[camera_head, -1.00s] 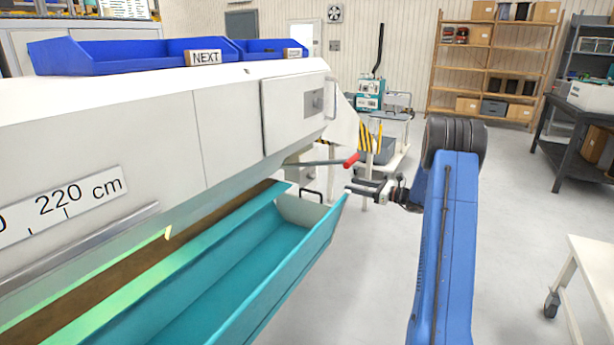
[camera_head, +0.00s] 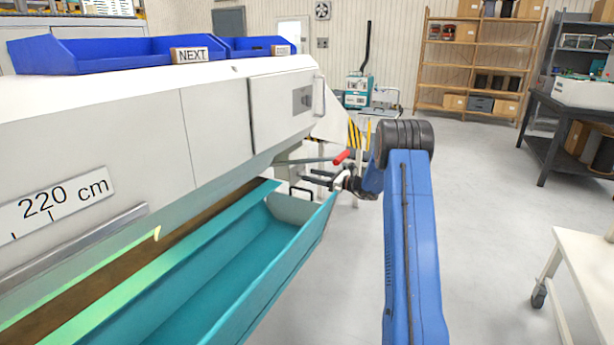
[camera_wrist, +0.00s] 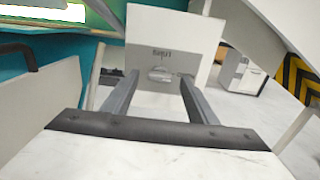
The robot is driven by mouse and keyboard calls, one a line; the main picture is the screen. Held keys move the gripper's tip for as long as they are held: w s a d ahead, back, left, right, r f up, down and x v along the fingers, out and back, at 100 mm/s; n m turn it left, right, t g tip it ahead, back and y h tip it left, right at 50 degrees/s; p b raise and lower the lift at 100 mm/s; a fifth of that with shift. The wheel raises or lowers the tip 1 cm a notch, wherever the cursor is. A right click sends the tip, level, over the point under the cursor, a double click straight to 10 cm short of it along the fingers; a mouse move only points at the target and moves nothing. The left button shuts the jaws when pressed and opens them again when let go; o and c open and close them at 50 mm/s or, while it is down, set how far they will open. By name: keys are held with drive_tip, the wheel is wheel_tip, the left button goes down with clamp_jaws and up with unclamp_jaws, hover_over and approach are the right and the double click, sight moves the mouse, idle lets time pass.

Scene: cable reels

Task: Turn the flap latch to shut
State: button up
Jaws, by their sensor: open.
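A lever with a red grip (camera_head: 342,157) sticks out below the end of the white machine; I cannot tell whether it is the flap latch. A door (camera_head: 278,108) on the machine carries a dark grey square fitting (camera_head: 302,98). My gripper (camera_head: 312,177) is just below the lever, near the far end of the teal trough, pointing left. In the wrist view its two fingers (camera_wrist: 160,92) are apart and empty. Beyond them is a white panel (camera_wrist: 140,30) with an inverted label and a small grey oval fitting (camera_wrist: 162,74). No contact shows.
The teal trough (camera_head: 255,255) runs along the machine's front. Blue bins (camera_head: 95,55) sit on top of the machine. A white table (camera_head: 585,260) stands at the right. The floor between is clear.

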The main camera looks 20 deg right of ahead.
sight(302, 174)
drive_tip(key=shift+x, duration=1.55)
drive_tip(key=c, duration=1.1)
drive_tip(key=shift+o, duration=0.2)
drive_tip(key=shift+n, duration=0.3)
drive_tip(key=shift+s+a+f+n, duration=0.1)
drive_tip(key=shift+n, duration=2.75)
drive_tip(key=shift+s+a+f+n, duration=0.1)
drive_tip(key=shift+n, duration=2.8)
drive_tip(key=shift+s+f+n, duration=0.1)
drive_tip(key=shift+n, duration=2.75)
